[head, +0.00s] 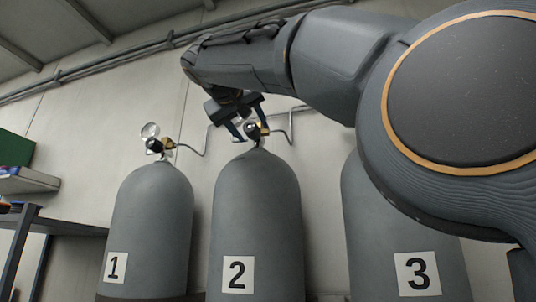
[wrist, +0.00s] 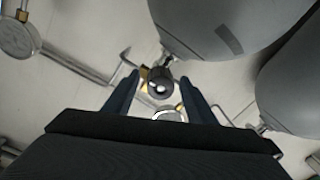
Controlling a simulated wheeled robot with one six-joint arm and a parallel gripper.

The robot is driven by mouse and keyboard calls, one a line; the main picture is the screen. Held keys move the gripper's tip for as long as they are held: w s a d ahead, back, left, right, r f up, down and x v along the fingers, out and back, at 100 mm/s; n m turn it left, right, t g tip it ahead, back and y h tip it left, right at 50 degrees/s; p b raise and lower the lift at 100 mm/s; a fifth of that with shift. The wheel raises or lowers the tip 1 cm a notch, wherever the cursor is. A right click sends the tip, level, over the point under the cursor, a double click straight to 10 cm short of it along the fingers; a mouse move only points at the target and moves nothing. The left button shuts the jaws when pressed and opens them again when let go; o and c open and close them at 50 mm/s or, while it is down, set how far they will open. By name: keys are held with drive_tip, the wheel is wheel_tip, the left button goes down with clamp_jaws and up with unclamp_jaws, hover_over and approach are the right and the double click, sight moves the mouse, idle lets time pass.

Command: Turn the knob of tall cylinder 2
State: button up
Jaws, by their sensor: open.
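Tall cylinder 2 (head: 256,205) is a grey bottle with a white number 2 label, standing between cylinders 1 and 3. Its dark round knob (head: 252,133) sits on a brass valve at the top. In the wrist view the knob (wrist: 159,88) shows black with a bright glint, close to the line between the fingertips, with the brass valve behind it. My gripper (head: 246,133) is at the valve of cylinder 2, its two blue-black fingers apart. In the wrist view my gripper (wrist: 162,82) is open, one finger on each side of the knob. Contact cannot be told.
Cylinder 1 (head: 152,220), with its gauge (head: 150,130) and pipe, stands on the left. Cylinder 3 (head: 375,240) stands on the right, partly behind my arm. Thin pipes (head: 290,125) run along the wall behind. A shelf (head: 25,183) is at far left.

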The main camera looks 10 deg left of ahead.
drive_tip(key=s+b, duration=0.1)
drive_tip(key=s, duration=0.6)
drive_tip(key=shift+s+a, duration=0.15)
drive_tip(key=shift+s, duration=0.2)
